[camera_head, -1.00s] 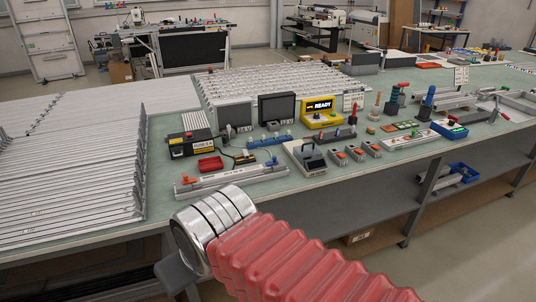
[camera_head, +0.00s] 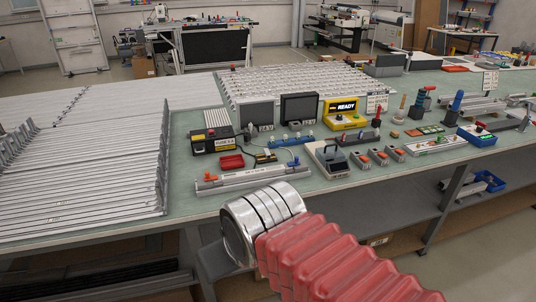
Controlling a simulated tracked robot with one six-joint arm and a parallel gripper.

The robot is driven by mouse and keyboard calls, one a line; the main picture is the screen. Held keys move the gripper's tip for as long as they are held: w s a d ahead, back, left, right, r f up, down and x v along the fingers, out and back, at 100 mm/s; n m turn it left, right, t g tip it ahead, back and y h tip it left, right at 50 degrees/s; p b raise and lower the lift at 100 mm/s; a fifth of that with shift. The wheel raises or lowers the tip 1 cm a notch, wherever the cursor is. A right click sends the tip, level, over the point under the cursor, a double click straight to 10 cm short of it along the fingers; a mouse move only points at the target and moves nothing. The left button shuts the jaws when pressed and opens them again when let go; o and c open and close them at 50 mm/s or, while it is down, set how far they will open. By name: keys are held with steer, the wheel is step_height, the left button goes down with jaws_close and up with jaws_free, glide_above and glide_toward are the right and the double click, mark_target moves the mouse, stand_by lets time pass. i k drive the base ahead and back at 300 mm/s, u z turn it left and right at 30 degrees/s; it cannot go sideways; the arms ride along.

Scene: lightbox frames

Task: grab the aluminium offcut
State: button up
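I cannot pick out the aluminium offcut for certain. Silvery pieces lie in a blue bin (camera_head: 487,182) on the shelf under the bench at the right, too small to tell apart. A longer aluminium profile (camera_head: 252,179) with orange clamps lies near the bench's front edge. My arm, with red bellows and a shiny metal collar, reaches in from the bottom right, in front of the bench edge. A dark grey part of my gripper (camera_head: 219,262) shows below the collar. Its fingertips are hidden, so I cannot see whether it is open or holds anything.
The green bench top (camera_head: 195,203) is crowded with a yellow READY box (camera_head: 347,116), a black-and-yellow box (camera_head: 214,139), dark screens (camera_head: 300,108) and small clamps. Long aluminium profiles (camera_head: 80,185) cover its left side. A grey shelf (camera_head: 345,218) runs below.

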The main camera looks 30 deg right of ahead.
mark_target(267, 153)
steer(key=u, duration=0.05)
steer(key=i, duration=1)
steer(key=z, duration=0.05)
